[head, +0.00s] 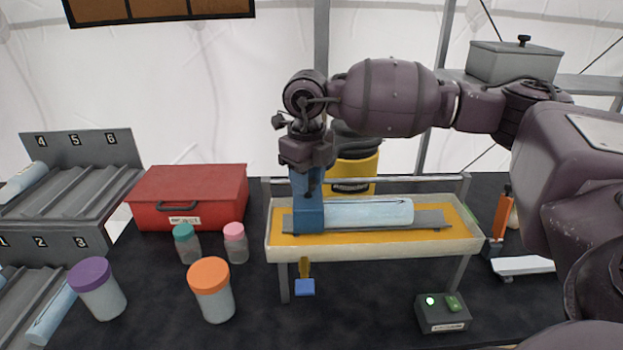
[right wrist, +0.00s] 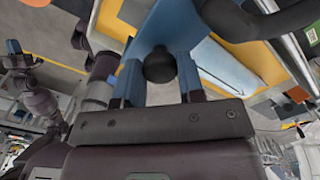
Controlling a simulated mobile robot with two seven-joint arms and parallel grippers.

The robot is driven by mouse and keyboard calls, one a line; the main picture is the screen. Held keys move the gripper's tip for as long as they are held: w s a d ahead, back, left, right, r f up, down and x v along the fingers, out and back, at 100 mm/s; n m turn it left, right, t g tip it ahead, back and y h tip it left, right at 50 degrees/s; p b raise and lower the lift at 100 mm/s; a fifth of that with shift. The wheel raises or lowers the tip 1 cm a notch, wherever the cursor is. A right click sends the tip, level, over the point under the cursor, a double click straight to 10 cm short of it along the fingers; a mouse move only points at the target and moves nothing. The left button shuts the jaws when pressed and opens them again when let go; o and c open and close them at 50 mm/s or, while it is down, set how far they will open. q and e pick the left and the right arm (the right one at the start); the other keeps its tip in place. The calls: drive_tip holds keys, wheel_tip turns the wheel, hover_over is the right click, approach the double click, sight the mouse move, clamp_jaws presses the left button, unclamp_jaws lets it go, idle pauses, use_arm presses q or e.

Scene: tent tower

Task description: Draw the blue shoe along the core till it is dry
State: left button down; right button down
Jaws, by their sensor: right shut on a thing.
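The pale blue-white core (head: 370,213) lies lengthwise on a grey plate (head: 440,219) in a shallow tray with a yellow floor (head: 275,239). My right gripper (head: 308,168) is shut on the blue shoe (head: 308,208), which stands upright at the core's left end. The shoe hides that end, so I cannot tell whether they touch. In the right wrist view the shoe (right wrist: 150,25) spreads out beyond the jaws, with the core (right wrist: 225,65) beside it. My left gripper is absent from the head view; a dark arm shows small in the right wrist view, its jaws unclear.
A yellow-and-black container (head: 356,172) stands behind the tray. A red box (head: 188,196) and lidded jars, one orange-topped (head: 211,288), stand left. Numbered racks (head: 78,165) are far left. A small box with a lit green light (head: 442,312) sits in front right.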

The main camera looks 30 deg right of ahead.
drive_tip(key=c, duration=1)
unclamp_jaws()
drive_tip(key=shift+w+a, duration=0.1)
drive_tip(key=shift+a, duration=0.05)
drive_tip(key=shift+o, duration=1.3)
drive_tip(key=shift+w+a, duration=0.1)
drive_tip(key=shift+a, duration=0.05)
drive_tip(key=shift+r, duration=0.15)
wheel_tip(320, 180, up, 11)
drive_tip(key=shift+f+b, duration=0.2)
drive_tip(key=shift+b, duration=0.2)
